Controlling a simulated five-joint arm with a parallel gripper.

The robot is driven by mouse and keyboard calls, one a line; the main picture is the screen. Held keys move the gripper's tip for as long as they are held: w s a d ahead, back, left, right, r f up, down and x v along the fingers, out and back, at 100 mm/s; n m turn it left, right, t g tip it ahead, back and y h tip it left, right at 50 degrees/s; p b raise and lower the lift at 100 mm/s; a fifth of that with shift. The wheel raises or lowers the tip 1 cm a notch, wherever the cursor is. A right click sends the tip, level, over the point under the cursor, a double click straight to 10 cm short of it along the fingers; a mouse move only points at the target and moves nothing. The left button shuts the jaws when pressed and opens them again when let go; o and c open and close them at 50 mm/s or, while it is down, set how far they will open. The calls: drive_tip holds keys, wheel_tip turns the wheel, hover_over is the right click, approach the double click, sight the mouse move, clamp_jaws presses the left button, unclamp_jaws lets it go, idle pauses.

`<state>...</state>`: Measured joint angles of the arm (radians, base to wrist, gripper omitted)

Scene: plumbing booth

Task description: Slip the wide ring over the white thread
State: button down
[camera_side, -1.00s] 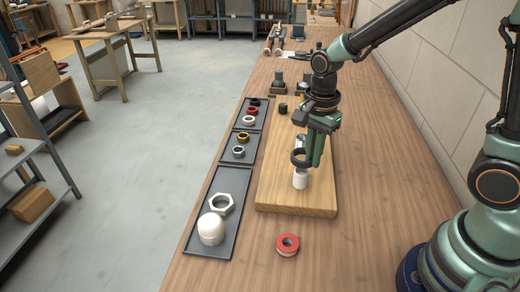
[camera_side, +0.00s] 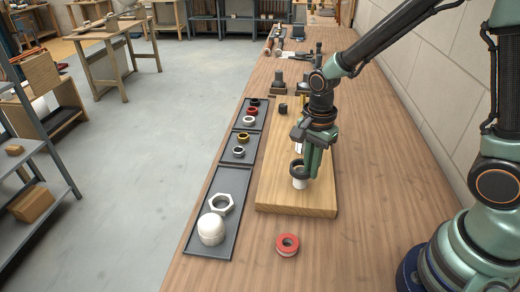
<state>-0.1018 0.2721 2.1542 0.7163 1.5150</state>
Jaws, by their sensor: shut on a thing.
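The white thread (camera_side: 299,184) stands upright on the wooden board (camera_side: 270,198), near its front end. My gripper (camera_side: 308,171) is shut on a dark, wide ring (camera_side: 293,175). The ring is at the height of the thread's top and covers it in this view. The lower part of the thread shows white below the ring. I cannot tell whether the ring is around the thread or just above it.
Grey trays on the left hold several small rings (camera_side: 243,138), a large pale nut (camera_side: 221,204) and a white domed cap (camera_side: 211,229). A red roll (camera_side: 287,245) lies in front of the board. A small black piece (camera_side: 283,108) is at the board's far end.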

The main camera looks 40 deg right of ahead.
drive_tip(key=shift+s+f, duration=0.2)
drive_tip(key=shift+f, duration=0.45)
drive_tip(key=c, duration=0.7)
unclamp_jaws()
drive_tip(key=shift+c, duration=0.2)
drive_tip(key=shift+r, duration=0.1)
drive_tip(key=shift+o, duration=0.5)
drive_tip(key=shift+r, duration=0.5)
drive_tip(key=shift+w+r, duration=0.15)
drive_tip(key=shift+r, duration=1.85)
drive_tip(key=shift+r, duration=0.1)
